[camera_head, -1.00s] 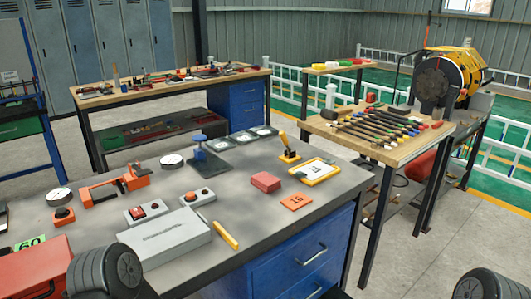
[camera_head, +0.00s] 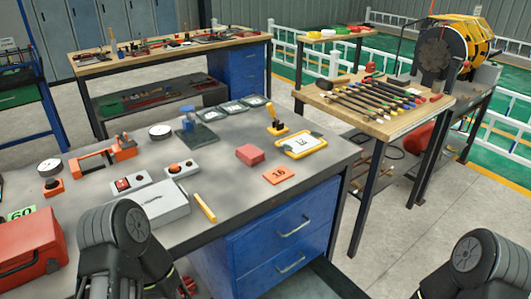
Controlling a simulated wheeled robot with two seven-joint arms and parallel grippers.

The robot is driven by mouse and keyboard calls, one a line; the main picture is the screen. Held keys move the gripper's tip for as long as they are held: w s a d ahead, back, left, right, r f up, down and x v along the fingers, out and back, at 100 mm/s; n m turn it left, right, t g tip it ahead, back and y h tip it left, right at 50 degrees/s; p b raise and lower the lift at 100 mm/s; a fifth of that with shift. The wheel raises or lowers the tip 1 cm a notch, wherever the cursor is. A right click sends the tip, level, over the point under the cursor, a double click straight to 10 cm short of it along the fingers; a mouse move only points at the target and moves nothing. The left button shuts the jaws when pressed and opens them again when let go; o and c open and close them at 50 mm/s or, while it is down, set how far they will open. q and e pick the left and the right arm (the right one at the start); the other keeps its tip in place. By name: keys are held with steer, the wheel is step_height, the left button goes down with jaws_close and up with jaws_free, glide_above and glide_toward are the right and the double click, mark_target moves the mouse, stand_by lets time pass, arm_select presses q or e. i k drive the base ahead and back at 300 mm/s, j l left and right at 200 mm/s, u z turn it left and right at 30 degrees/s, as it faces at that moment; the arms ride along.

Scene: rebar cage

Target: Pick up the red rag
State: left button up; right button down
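A small folded red block-like item (camera_head: 250,154), which looks like the red rag, lies on the grey workbench (camera_head: 225,150), right of the middle of its top. An orange tag marked 16 (camera_head: 279,175) lies just in front of it. A black link of my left arm shows at the lower left, in front of the bench, and a link of my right arm at the lower right corner. Neither gripper's fingertips show. Both arms are apart from the red item.
A yellow-framed clipboard (camera_head: 300,143) and a yellow-handled stamp (camera_head: 277,120) lie behind the tag. A grey box (camera_head: 152,210), a yellow marker (camera_head: 204,208) and a red toolbox (camera_head: 28,250) stand left. Blue drawers (camera_head: 280,235) are under the bench. A tool table (camera_head: 375,105) stands right.

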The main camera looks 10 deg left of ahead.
mark_target(251, 155)
steer(key=i+l, duration=0.1)
steer(key=l, duration=0.4)
steer(key=i+l, duration=0.1)
steer(key=l, duration=0.4)
steer(key=i+l+u, duration=0.1)
steer(key=l, duration=0.45)
steer(key=i+l, duration=0.15)
steer(key=l, duration=0.85)
steer(key=i+u, duration=0.05)
steer(key=i, duration=0.05)
